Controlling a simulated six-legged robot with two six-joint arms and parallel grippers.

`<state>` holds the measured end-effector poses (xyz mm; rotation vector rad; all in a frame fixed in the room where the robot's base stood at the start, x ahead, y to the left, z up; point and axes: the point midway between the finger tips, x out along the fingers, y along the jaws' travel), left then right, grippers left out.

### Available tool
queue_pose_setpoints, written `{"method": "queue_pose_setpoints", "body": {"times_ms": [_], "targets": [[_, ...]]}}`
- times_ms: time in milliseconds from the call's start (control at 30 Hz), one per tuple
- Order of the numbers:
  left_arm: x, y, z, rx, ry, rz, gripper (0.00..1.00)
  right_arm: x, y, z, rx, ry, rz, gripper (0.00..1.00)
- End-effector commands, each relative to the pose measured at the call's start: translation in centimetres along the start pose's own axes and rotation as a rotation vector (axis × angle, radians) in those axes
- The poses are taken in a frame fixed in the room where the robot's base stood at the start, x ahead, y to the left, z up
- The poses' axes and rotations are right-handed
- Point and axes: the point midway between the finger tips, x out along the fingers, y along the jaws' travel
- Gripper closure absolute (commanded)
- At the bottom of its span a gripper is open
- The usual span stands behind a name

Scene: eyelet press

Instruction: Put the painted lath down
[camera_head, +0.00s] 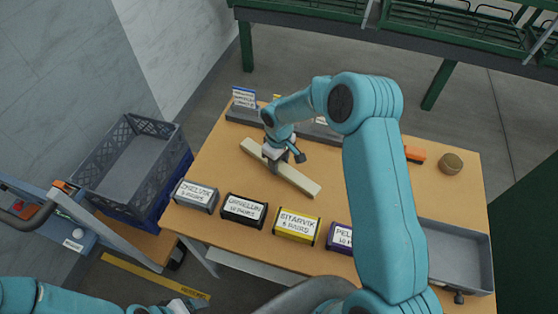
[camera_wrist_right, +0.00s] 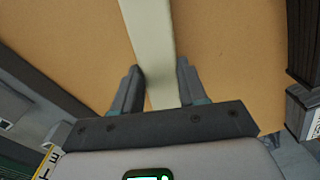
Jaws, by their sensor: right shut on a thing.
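The painted lath (camera_head: 298,179) is a long cream-white strip, lying slantwise at or just above the wooden table top, behind the row of labelled boxes. I cannot tell whether it touches the table. My right gripper (camera_head: 277,157) is shut on it near the middle, hiding a short stretch. In the right wrist view the lath (camera_wrist_right: 148,40) runs between the two fingers of my right gripper (camera_wrist_right: 158,85) and on out of the top of the picture. My left arm shows at the lower left, with its gripper end (camera_head: 175,306) cut off by the bottom edge.
Labelled boxes stand along the near edge: grey (camera_head: 197,196), black (camera_head: 244,210), yellow (camera_head: 296,226) and purple (camera_head: 340,238). A grey tray (camera_head: 455,228) is at the right, with an orange item (camera_head: 414,154) and a round brown item (camera_head: 451,163) behind. A crate (camera_head: 135,165) is left of the table.

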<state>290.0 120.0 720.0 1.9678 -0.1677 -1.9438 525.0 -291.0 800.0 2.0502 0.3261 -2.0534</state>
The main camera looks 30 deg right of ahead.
Motion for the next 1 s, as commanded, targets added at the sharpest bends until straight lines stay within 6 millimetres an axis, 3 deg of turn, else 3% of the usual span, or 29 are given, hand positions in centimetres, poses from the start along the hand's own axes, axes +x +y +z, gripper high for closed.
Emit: {"method": "queue_pose_setpoints", "body": {"times_ms": [367,400,467,867,1000], "targets": [[0.5,-0.2,0.0,0.0,0.0,0.0,0.24,0.7,0.1,-0.1,0.0,0.003,0.001,0.92],[0.4,-0.1,0.0,0.0,0.0,0.0,0.24,0.6,0.0,-0.1,0.0,0.002,0.001,0.52],[0.3,-0.1,0.0,0.0,0.0,0.0,0.24,0.5,0.0,-0.1,0.0,0.002,0.001,0.33],[-0.1,0.0,0.0,0.0,0.0,0.0,0.24,-0.3,0.1,-0.1,0.001,0.004,0.002,0.33],[0.3,-0.1,0.0,0.0,0.0,0.0,0.24,-3.0,0.1,-0.1,0.001,0.007,0.004,0.33]]}}
